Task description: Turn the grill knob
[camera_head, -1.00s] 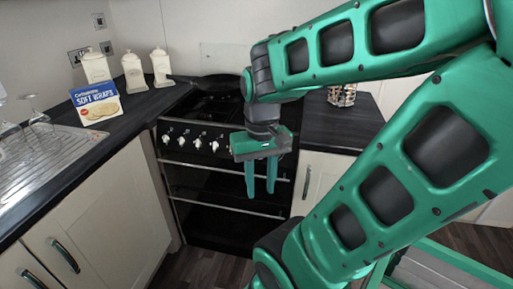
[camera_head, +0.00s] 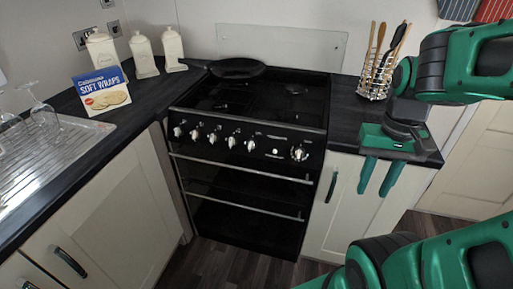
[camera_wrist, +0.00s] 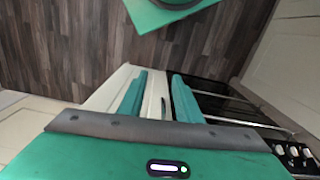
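The black cooker (camera_head: 245,190) stands in the middle of the head view, with a row of silver knobs (camera_head: 212,138) along its front panel. A larger round knob (camera_head: 299,153) sits apart at the panel's right end. I cannot tell which one is the grill knob. My gripper (camera_head: 374,192) is open and empty, its two green fingers apart and pointing down. It is right of the cooker, in front of the right-hand cupboard, touching no knob. In the wrist view my fingers (camera_wrist: 160,78) also show apart, with several knobs (camera_wrist: 293,151) at the lower right edge.
A dark pan (camera_head: 236,68) sits at the back of the hob. A utensil holder (camera_head: 375,78) stands on the right worktop behind my gripper. Canisters (camera_head: 143,55), a wraps box (camera_head: 101,92) and glasses (camera_head: 43,112) by the sink are at left. The space before the cooker is clear.

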